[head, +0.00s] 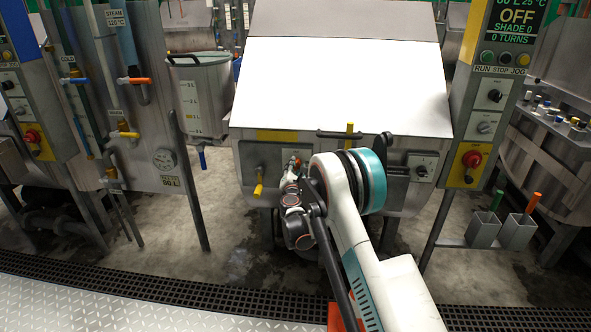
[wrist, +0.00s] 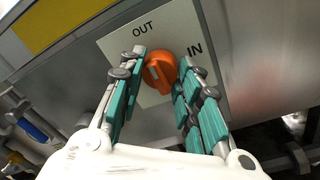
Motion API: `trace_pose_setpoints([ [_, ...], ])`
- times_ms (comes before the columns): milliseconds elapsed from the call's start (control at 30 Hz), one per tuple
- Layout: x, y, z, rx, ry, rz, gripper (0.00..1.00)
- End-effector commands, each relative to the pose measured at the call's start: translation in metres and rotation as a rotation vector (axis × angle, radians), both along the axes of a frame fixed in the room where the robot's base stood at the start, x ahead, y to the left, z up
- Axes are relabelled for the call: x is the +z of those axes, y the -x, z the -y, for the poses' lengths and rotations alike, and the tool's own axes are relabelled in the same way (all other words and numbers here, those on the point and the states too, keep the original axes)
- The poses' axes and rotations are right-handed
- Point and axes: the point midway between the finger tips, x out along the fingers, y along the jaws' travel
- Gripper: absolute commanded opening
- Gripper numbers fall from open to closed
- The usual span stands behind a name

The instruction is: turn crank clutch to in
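The crank clutch is an orange knob (wrist: 159,72) on a pale plate (wrist: 118,42) marked OUT at upper left and IN at right, seen in the wrist view. A light mark shows on the knob's face, toward its left side; its exact setting is hard to read. My gripper (wrist: 163,60) is open, with one teal-padded finger on each side of the knob. A gap seems to show at both sides; contact cannot be told for sure. In the head view my gripper (head: 293,165) is small, at the machine's front, and the knob cannot be made out clearly.
A yellow-handled lever (head: 258,188) hangs left of my gripper. A yellow handle (head: 349,129) stands on the front rim, and a small switch plate (head: 421,168) is to the right. A control post with a red stop button (head: 471,159) stands further right.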

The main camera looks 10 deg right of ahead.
Motion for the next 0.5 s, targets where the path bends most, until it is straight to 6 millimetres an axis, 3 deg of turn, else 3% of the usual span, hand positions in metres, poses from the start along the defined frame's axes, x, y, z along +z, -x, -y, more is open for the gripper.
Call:
trace_pose_setpoints([
  [500,-0.0005,0.0002,0.0002,0.0,-0.06,0.02,0.07],
])
